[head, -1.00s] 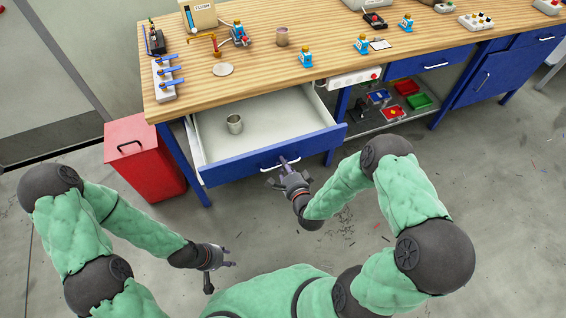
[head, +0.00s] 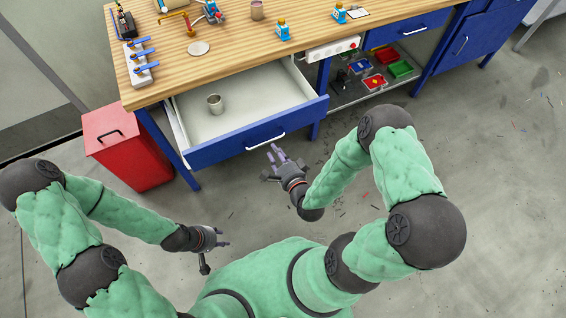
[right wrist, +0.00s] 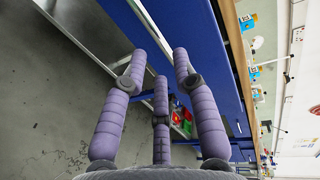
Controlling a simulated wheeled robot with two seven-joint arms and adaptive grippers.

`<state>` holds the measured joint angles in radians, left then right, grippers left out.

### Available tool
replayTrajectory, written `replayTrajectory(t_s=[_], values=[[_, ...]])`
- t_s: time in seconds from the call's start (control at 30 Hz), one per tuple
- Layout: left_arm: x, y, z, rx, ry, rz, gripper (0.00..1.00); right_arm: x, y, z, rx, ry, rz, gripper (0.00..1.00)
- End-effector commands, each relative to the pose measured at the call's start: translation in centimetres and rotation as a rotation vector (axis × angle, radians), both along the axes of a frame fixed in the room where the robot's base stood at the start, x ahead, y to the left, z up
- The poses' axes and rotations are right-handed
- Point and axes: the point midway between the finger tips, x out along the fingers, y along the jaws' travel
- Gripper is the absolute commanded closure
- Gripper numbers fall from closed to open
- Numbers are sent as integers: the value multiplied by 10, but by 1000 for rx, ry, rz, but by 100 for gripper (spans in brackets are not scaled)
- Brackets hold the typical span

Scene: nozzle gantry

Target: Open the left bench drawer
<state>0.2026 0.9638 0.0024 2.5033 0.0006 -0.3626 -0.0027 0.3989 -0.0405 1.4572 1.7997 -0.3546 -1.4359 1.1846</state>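The left bench drawer (head: 205,154) is pulled well out, its blue front standing away from the bench. Its white handle (head: 266,141) is in the middle of the front. My left gripper (head: 216,247) is open and empty, low and left, well away from the drawer.
A red bin (head: 125,150) stands at the floor left of the drawer. The wooden bench top (head: 240,45) carries valves, small bottles and a cup. Coloured trays (head: 374,83) lie on a shelf right of the drawer. The floor in front is free.

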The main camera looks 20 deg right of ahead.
Motion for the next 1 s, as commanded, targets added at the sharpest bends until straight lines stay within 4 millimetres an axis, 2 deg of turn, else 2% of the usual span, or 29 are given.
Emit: replayTrajectory(t_s=[0.13,0.33,0.5,1.0], values=[[0,0,0,0,0,0,60,-28,-2,5,1,3,-4,71],[0,0,0,0,0,0,60,-49,-3,10,0,1,-3,71],[0,0,0,0,0,0,60,-55,-2,11,0,0,-1,71],[0,0,0,0,0,0,60,-55,-2,11,0,0,-1,71]])
